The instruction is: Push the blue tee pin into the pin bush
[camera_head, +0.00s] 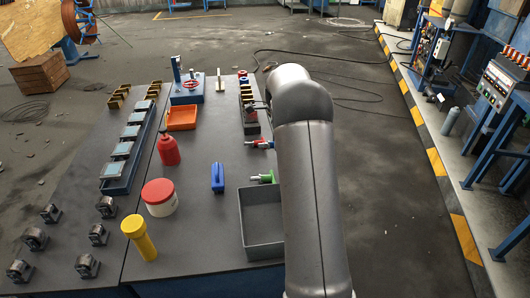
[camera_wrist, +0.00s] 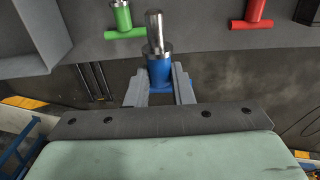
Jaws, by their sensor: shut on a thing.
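The blue tee pin (camera_wrist: 160,72) is between the fingers of my gripper (camera_wrist: 159,88) in the wrist view. Its blue body is gripped and its bright metal shank points away from the palm, toward the table. My gripper is shut on it. In the head view my arm hides the gripper and the pin. I cannot make out the pin bush for certain in either view.
A green tee pin (camera_wrist: 124,20) and a red tee pin (camera_wrist: 254,14) lie on the table edge; they also show in the head view beside my arm. A grey open bin (camera_head: 262,222) stands at the table's right front. A red bottle (camera_head: 168,150) and an orange tray (camera_head: 182,117) stand mid-table.

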